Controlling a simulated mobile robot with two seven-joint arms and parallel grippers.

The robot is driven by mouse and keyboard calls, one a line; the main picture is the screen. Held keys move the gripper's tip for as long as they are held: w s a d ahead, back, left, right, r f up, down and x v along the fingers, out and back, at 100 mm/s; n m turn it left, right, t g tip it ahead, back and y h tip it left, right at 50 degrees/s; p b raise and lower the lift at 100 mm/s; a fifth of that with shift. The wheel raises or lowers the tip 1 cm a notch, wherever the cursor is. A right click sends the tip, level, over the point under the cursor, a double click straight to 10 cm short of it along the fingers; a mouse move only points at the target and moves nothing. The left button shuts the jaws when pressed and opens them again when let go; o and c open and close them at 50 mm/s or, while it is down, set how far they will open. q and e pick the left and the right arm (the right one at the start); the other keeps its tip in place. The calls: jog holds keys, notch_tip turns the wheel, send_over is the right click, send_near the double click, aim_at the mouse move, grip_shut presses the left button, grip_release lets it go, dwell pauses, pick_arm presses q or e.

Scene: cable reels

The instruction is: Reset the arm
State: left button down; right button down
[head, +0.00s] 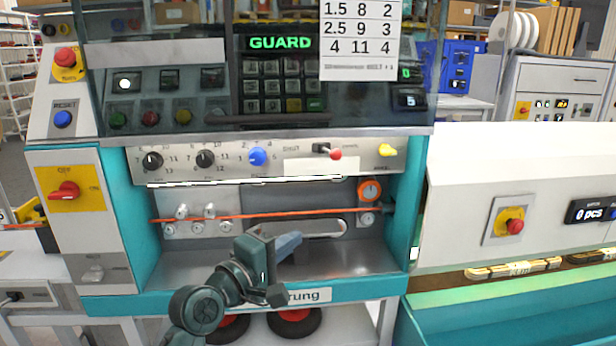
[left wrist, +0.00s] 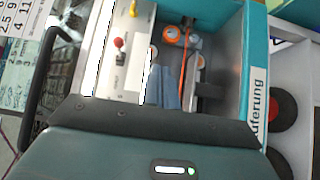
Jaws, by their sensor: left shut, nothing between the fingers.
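My left arm comes up from the bottom of the head view. Its gripper (head: 288,245) is in front of the open bay of a teal and white machine (head: 116,220), below the orange cable (head: 300,212). The blue-grey fingers are together and empty; they also show in the left wrist view (left wrist: 165,88), beside the orange cable (left wrist: 183,80). I cannot tell whether they touch anything in the bay. My right gripper is not in view.
A knob panel (head: 300,160) with a red-tipped lever (head: 335,154) overhangs the bay. A dark guard window with a green GUARD display (head: 281,43) is above. A white machine (head: 460,200) stands at right. Red-centred reels (head: 294,316) lie below the bay.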

pick_arm(q)
jog(key=s+a+f+m+y, duration=0.1)
jog(key=s+a+f+y, duration=0.1)
jog(key=f, duration=0.4)
jog(key=s+a+f+m+y, duration=0.1)
jog(key=s+a+f+m, duration=0.15)
jog(key=f, duration=0.45)
jog(key=s+a+f+m+g+y, duration=0.2)
jog(key=s+f+m, duration=0.3)
jog(key=s+f, duration=0.3)
jog(key=s+a+f+m+g+y, duration=0.2)
jog(key=s+f, duration=0.7)
jog(key=s, duration=0.5)
jog(key=a+m, duration=0.1)
jog(key=m, duration=0.1)
jog(key=shift+a+f+m+y+p, duration=0.3)
jog(key=shift+m+p, duration=0.05)
jog(key=shift+p, duration=0.05)
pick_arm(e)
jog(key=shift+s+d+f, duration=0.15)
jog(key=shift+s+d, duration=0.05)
